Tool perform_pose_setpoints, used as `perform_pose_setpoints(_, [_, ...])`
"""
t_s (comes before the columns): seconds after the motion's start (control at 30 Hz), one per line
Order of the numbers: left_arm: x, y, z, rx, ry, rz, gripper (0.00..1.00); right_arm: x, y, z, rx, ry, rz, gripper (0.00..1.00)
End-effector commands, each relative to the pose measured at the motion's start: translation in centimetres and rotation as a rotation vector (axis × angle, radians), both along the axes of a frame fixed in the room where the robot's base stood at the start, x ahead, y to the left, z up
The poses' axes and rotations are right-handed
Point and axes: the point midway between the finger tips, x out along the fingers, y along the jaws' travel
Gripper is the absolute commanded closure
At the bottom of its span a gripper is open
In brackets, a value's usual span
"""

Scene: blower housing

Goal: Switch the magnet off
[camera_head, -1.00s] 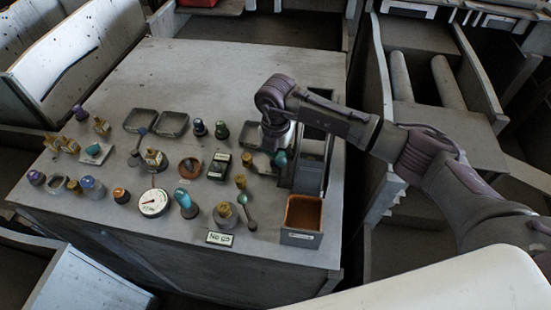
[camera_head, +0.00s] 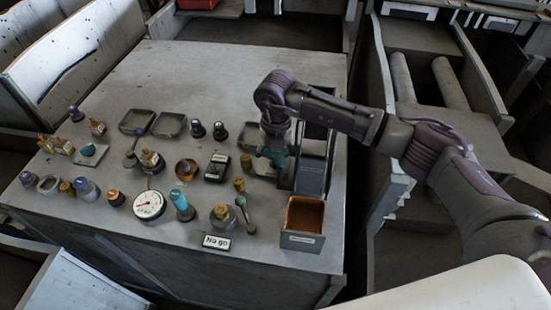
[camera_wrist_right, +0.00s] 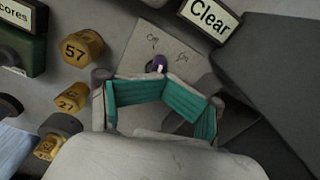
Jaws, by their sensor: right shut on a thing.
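The magnet's switch is a small dark purple knob (camera_wrist_right: 157,65) on a pale plate (camera_wrist_right: 181,50) with faint on/off lettering, in the right wrist view. My right gripper (camera_wrist_right: 165,78) has teal finger pads that come together at the knob, and it is shut on it. In the head view my right gripper (camera_head: 275,155) points down at the right part of the table. It hides the knob there. Which way the switch is set cannot be read. My left gripper is not in view.
A "Clear" sign (camera_wrist_right: 209,14) stands right by the plate. Brass hex weights (camera_wrist_right: 82,48) stand to the left. In the head view an orange-lined bin (camera_head: 304,216), a "No go" sign (camera_head: 217,242) and a dial gauge (camera_head: 149,205) lie nearer. The table's back (camera_head: 230,75) is clear.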

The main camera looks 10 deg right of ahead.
Motion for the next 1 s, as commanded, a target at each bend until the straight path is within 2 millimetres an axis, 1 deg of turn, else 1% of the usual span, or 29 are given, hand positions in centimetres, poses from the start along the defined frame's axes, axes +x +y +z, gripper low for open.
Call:
perform_pose_setpoints(0.03, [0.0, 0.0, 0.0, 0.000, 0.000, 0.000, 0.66, -0.3, 0.6, -0.2, 0.012, 0.003, 0.009, 0.86])
perform_pose_setpoints(0.17, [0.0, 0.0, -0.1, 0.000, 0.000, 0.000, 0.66, -0.3, 0.6, -0.3, 0.012, 0.003, 0.016, 0.86])
perform_pose_setpoints(0.23, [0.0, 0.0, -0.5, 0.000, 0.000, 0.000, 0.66, -0.3, 0.6, -0.4, 0.012, 0.003, 0.046, 0.86])
perform_pose_setpoints(0.5, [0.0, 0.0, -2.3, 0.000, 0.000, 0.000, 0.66, -0.3, 0.6, -0.6, 0.011, 0.002, 0.252, 0.86])
perform_pose_setpoints(0.7, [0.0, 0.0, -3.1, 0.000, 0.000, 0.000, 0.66, -0.4, 0.7, -0.5, 0.012, 0.003, 0.373, 0.85])
perform_pose_setpoints(0.97, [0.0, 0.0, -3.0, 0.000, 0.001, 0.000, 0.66, -0.4, 0.7, -0.3, 0.012, 0.004, 0.394, 0.86])
perform_pose_setpoints(1.0, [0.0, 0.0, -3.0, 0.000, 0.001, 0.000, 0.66, -0.4, 0.7, -0.3, 0.012, 0.004, 0.394, 0.59])
